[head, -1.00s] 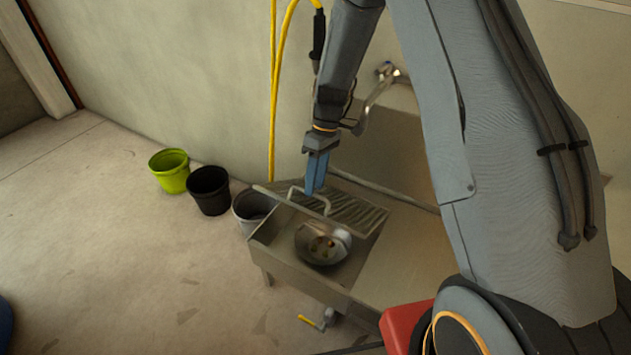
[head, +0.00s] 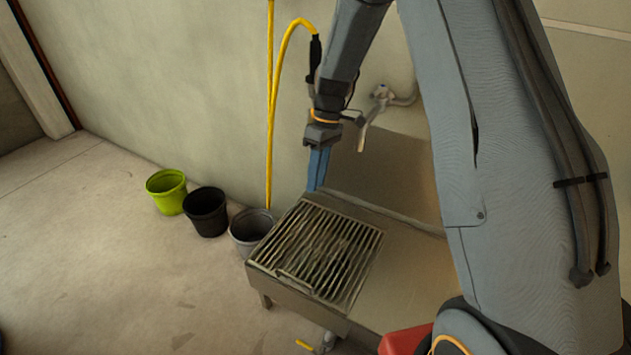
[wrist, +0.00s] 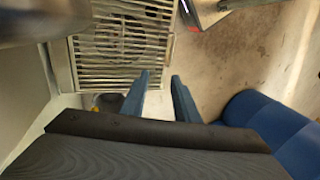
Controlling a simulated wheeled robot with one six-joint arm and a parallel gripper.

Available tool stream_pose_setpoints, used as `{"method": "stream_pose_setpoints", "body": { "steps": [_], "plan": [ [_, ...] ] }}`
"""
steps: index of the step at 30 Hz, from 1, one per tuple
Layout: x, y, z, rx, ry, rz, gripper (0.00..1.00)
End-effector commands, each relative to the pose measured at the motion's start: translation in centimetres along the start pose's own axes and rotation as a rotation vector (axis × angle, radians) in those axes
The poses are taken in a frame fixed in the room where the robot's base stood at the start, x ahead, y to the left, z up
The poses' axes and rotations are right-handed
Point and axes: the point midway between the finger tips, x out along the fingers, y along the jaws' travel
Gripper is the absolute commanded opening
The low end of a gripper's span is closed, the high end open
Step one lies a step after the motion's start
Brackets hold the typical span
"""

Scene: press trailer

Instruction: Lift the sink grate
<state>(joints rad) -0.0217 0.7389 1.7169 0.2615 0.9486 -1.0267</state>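The slatted metal sink grate (head: 322,250) lies flat over the basin of the metal sink (head: 412,265). It also shows flat in the wrist view (wrist: 122,45), with the round bowl dimly visible beneath its bars. My gripper (head: 317,184) points down at the grate's back edge, by the wall. In the wrist view its two blue fingers (wrist: 161,77) stand apart with nothing between them. They appear clear of the bars, though the head view does not show whether they touch the back edge.
A grey bucket (head: 251,231), a black bucket (head: 206,211) and a green bucket (head: 167,190) stand left of the sink. A tap (head: 378,101) is on the wall behind. A yellow hose (head: 272,120) hangs near my arm.

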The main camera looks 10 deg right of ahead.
Motion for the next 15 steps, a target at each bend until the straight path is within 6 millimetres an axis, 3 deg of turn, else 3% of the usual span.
{"method": "stream_pose_setpoints", "body": {
  "steps": [9, 11, 15],
  "plan": [
    [-0.4, -0.3, 0.3, 0.009, 0.000, 0.004, 0.28],
    [-1.1, -0.9, 0.8, 0.031, -0.001, 0.013, 0.28],
    [-4.3, -3.7, 3.4, 0.139, 0.000, 0.056, 0.28]
  ]
}}
